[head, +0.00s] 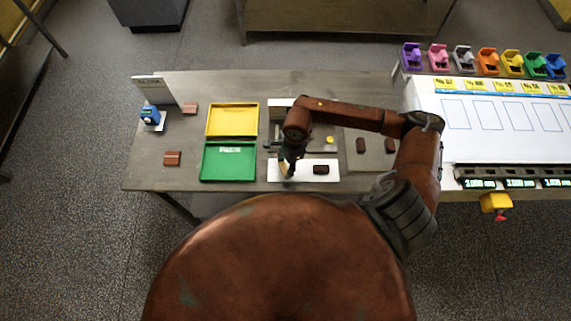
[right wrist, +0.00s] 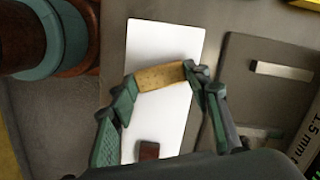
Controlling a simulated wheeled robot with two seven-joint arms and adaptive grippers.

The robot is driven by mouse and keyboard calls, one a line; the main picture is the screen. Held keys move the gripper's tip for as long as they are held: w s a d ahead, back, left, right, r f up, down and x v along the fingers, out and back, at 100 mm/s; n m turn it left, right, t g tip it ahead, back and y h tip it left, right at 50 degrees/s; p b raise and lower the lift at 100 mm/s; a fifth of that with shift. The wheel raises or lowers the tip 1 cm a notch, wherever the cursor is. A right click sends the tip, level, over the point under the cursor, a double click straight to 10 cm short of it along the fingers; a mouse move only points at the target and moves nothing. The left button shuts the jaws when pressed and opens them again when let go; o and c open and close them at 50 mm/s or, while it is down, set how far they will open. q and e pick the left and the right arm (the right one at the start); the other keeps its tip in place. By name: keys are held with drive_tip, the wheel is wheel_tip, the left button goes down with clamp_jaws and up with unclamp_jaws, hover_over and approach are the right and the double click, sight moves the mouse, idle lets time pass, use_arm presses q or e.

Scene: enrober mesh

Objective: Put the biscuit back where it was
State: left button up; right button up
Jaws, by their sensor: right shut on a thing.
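My right gripper (head: 288,172) is low over the white sheet (head: 300,179) in the head view. In the right wrist view the gripper (right wrist: 158,80) is shut on a tan, uncoated biscuit (right wrist: 160,76), held across between the fingertips. The white sheet (right wrist: 170,35) lies beneath it; whether the biscuit touches the sheet I cannot tell. A dark brown piece (head: 320,169) lies on the right part of the sheet; a brown piece also shows on it in the right wrist view (right wrist: 148,150). My left gripper is not in view.
Two dark pieces (head: 361,145) lie on a grey plate to the right. Brown blocks (head: 172,158) and a blue device (head: 150,115) are at the table's left. A white panel (head: 500,125) is right.

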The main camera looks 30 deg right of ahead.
drive_tip(key=shift+f, duration=0.2)
drive_tip(key=o, duration=0.9)
drive_tip(key=shift+c, duration=0.2)
drive_tip(key=shift+r, duration=0.1)
drive_tip(key=shift+r, duration=0.25)
wheel_tip(320, 180, up, 12)
drive_tip(key=d+b, duration=0.1)
drive_tip(key=b, duration=0.1)
drive_tip(key=shift+s+d+f, duration=0.15)
drive_tip(key=shift+d+f, duration=0.05)
drive_tip(key=shift+d, duration=0.2)
